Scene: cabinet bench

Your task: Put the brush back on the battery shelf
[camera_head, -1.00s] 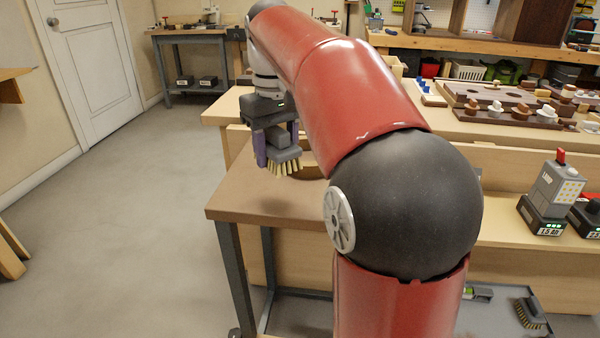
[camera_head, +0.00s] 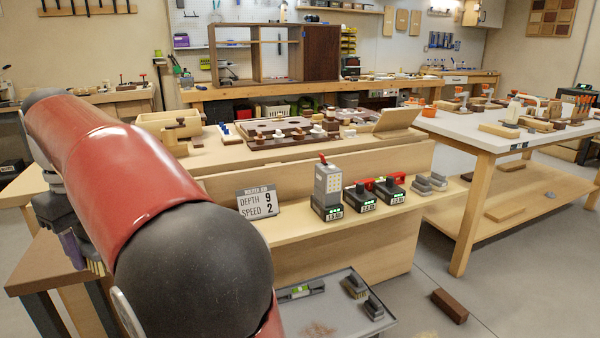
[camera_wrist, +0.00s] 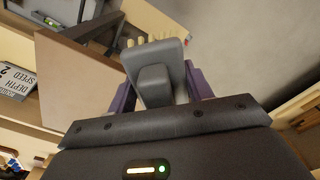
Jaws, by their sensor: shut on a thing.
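My gripper (camera_head: 78,238) is at the left of the head view, partly hidden behind my red arm. It is shut on a grey brush (camera_wrist: 160,72) with pale bristles, seen between the purple fingers in the wrist view; only its bristles (camera_head: 95,267) show clearly in the head view. The brush is held near the brown side table (camera_head: 42,262). The battery shelf (camera_head: 287,232) is the pale ledge on the bench front, to the right of and apart from my gripper. A grey lamp (camera_head: 327,186) on a battery, two more batteries (camera_head: 361,198) (camera_head: 392,192) and small grey blocks (camera_head: 430,183) stand on it.
A depth-and-speed sign (camera_head: 257,202) stands at the shelf's left. A low grey tray (camera_head: 330,315) below holds a level (camera_head: 301,291) and brushes (camera_head: 355,287). A brown block (camera_head: 449,306) lies on the floor. A white-topped table (camera_head: 470,140) is at right.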

